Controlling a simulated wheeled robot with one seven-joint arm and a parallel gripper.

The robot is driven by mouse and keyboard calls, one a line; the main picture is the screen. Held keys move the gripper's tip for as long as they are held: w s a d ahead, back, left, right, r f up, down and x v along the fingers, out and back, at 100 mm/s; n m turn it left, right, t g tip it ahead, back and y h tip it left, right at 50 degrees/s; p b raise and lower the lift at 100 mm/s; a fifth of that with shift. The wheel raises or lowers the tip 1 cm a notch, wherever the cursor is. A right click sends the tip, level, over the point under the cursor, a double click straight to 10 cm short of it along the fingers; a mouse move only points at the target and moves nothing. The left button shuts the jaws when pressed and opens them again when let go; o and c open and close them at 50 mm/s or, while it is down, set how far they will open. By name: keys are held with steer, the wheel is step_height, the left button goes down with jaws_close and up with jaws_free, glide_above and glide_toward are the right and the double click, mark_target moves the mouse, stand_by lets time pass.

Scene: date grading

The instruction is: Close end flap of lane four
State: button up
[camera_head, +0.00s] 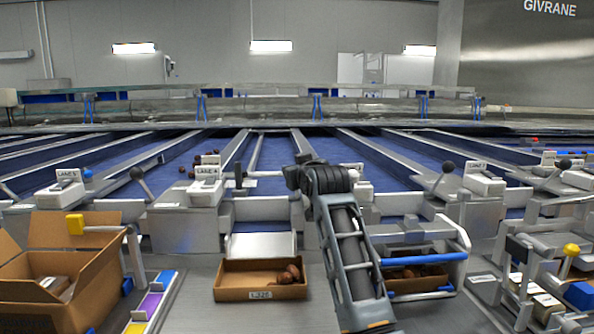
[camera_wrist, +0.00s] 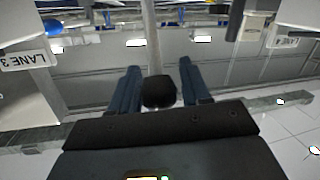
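I cannot tell whether this plate is the end flap. My gripper (camera_head: 303,174) is right of that handle, its fingers not clear in the head view. In the wrist view my gripper (camera_wrist: 160,84) is open, with a black knob (camera_wrist: 158,91) on a pale rod between its blue fingers, gaps visible on both sides. The lane three sign (camera_wrist: 26,58) is inverted at left.
An open carton (camera_head: 260,292) with dates stands below the pale plate. A larger carton (camera_head: 92,265) stands at left. Other black-knobbed levers stand at left (camera_head: 138,173) and right (camera_head: 448,167).

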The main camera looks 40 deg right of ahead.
steer(key=shift+o, duration=1)
steer(key=shift+s, duration=0.1)
steer(key=v, duration=0.7)
steer(key=shift+s+b, duration=0.25)
steer(key=shift+b, duration=0.05)
steer(key=shift+a, duration=0.1)
